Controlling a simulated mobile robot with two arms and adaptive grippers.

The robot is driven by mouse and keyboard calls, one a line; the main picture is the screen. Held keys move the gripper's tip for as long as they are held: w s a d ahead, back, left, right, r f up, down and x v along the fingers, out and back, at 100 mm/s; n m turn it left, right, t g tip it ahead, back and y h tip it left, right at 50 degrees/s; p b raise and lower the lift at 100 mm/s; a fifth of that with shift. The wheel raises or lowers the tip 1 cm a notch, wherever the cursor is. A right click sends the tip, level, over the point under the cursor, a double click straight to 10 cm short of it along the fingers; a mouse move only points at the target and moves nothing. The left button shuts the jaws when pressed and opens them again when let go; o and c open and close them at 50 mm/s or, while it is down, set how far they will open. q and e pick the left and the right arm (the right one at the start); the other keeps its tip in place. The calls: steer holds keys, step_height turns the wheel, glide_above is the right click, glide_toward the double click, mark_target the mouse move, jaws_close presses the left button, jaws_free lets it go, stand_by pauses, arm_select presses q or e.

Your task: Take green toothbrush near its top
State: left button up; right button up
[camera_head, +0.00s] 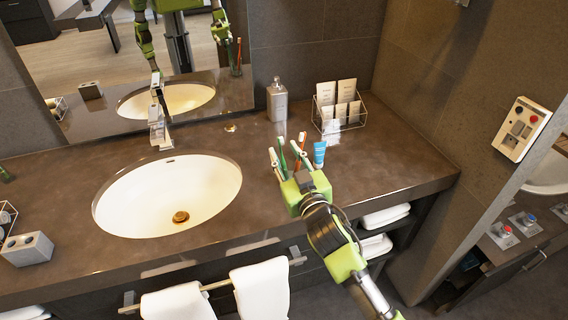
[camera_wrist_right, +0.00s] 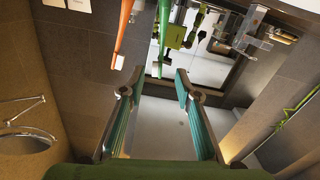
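In the head view a green toothbrush (camera_head: 283,155) stands among other brushes, just beyond my right gripper (camera_head: 297,182). An orange-red toothbrush (camera_head: 302,142) is to its right, and a white-headed brush (camera_head: 274,160) to its left. My gripper hides their lower parts and any holder. The right wrist view shows my right gripper (camera_wrist_right: 158,85) open, with nothing between its pads. There the green toothbrush (camera_wrist_right: 164,35) shows beyond the gap between the fingertips, and the orange one (camera_wrist_right: 124,28) lies to its left. My left gripper is not seen directly.
A blue toothpaste tube (camera_head: 319,154) stands right of the brushes. Behind are a soap dispenser (camera_head: 277,100) and a wire rack (camera_head: 341,113) with packets. The sink (camera_head: 165,195) and its faucet (camera_head: 158,130) are left. Towels (camera_head: 262,290) hang in front. The countertop right of the tube is clear.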

mark_target(282, 144)
steer(key=shift+d+p+x, duration=0.1)
steer(key=shift+p+x, duration=0.25)
steer(key=shift+x, duration=0.9)
steer(key=shift+d+p+x, duration=0.15)
steer(key=shift+p+x, duration=0.15)
steer(key=shift+x, duration=1)
steer(key=shift+f, duration=0.1)
jaws_close()
